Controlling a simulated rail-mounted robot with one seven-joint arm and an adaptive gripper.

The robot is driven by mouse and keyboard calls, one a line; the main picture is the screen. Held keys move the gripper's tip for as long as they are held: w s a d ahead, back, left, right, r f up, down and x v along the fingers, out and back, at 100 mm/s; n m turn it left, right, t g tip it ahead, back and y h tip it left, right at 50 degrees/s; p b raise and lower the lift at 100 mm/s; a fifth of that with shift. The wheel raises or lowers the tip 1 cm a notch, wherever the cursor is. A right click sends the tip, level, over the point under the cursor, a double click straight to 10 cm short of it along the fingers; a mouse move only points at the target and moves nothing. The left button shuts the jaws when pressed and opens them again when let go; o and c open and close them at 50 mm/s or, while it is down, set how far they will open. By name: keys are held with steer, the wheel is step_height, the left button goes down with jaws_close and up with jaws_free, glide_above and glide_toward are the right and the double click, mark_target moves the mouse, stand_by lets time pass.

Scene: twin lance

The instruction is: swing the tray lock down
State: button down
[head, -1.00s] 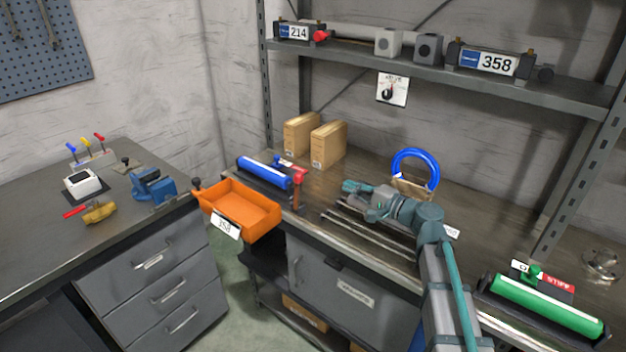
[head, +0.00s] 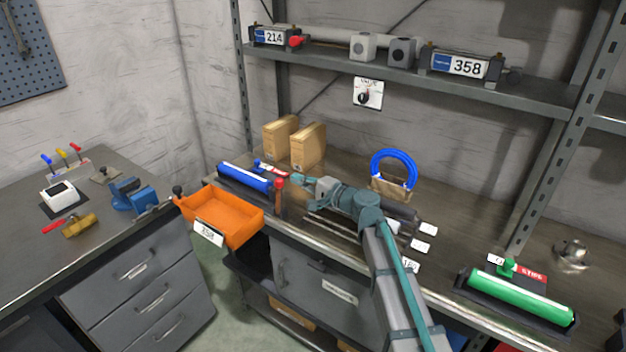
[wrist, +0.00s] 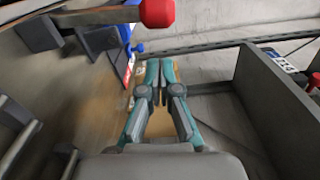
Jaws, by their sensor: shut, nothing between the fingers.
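The orange tray (head: 238,238) juts out from the bench's left front, with a 358 label on its front. A black knob (head: 178,190) is at its left rear corner. A red-topped upright piece (head: 280,184) stands at its right rear corner; I cannot tell for sure which one is the lock. My gripper (head: 298,180) is shut and empty, just right of the red top and apart from it as far as I can tell. In the wrist view the shut fingers (wrist: 161,82) point forward, and a red knob (wrist: 157,12) shows large at the top edge.
A blue cylinder (head: 244,176) lies in a cradle behind the tray. Two cardboard boxes (head: 308,147) stand behind my gripper. A blue ring (head: 393,163) stands to the right. A green cylinder (head: 520,297) lies at the far right. The shelf (head: 420,72) hangs above.

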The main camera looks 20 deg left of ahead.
mark_target(280, 195)
steer(key=shift+s+a+r, duration=0.1)
steer(key=shift+s+a, duration=0.15)
steer(key=shift+s, duration=0.35)
steer(key=shift+s+a+r, duration=0.1)
steer(key=shift+s+a, duration=0.15)
steer(key=shift+s, duration=0.35)
